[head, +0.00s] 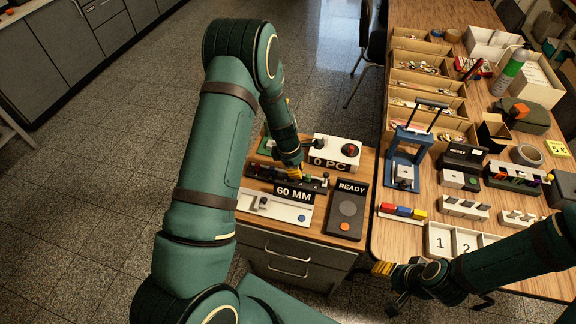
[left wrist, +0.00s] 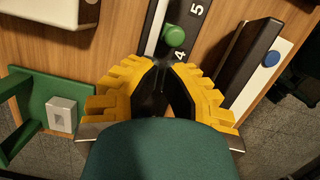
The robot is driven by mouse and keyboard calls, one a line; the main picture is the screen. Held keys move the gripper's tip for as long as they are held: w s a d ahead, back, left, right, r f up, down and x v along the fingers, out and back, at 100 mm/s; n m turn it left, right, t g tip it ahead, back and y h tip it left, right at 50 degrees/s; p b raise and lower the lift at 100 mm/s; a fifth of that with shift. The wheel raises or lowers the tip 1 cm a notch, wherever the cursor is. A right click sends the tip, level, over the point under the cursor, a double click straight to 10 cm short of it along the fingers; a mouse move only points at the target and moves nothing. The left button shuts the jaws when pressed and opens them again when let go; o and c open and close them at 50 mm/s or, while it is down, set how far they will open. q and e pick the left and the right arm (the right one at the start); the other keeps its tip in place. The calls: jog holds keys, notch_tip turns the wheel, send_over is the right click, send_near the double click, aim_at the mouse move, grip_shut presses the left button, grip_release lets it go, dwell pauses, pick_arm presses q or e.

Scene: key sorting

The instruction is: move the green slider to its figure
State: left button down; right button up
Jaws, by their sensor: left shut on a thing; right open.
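The green slider (left wrist: 174,36) shows as a round green knob on a dark rail (left wrist: 196,22) in the left wrist view. The white figures 4 and 5 are printed beside it; the knob is next to the 4. My left gripper (left wrist: 164,66) is shut at the knob, its tips meeting at the knob's near side; the exact contact is hidden. In the head view my left gripper (head: 297,174) is over the rail, behind a sign (head: 294,193) reading 60 MM, and hides the knob. My right gripper (head: 386,277) is open and empty by the right table's front edge.
A white panel (head: 275,208) with a blue button lies in front of the rail. A dark READY box (head: 347,210) stands to its right. A white 0 PC box (head: 335,152) is behind. The right table (head: 400,232) holds bins, blocks and fixtures.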

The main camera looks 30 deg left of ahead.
aim_at(309, 175)
pick_arm(q)
jog(key=shift+w+d, duration=0.15)
jog(key=shift+d, duration=0.05)
jog(key=shift+w+d+p, duration=0.25)
jog(key=shift+d, duration=0.75)
jog(key=shift+w+d+p, duration=0.2)
jog(key=shift+d, duration=0.75)
jog(key=shift+a, duration=0.2)
jog(key=shift+s+a+r, duration=0.1)
jog(key=shift+s+a, duration=0.05)
jog(key=shift+a, duration=0.2)
jog(key=a, duration=0.1)
jog(key=s+a, duration=0.1)
jog(key=shift+a+r+p, duration=0.3)
jog(key=shift+r, duration=0.1)
jog(key=p+v, duration=0.1)
jog(key=v, duration=0.9)
jog(key=shift+p, duration=0.35)
jog(key=shift+s, duration=0.1)
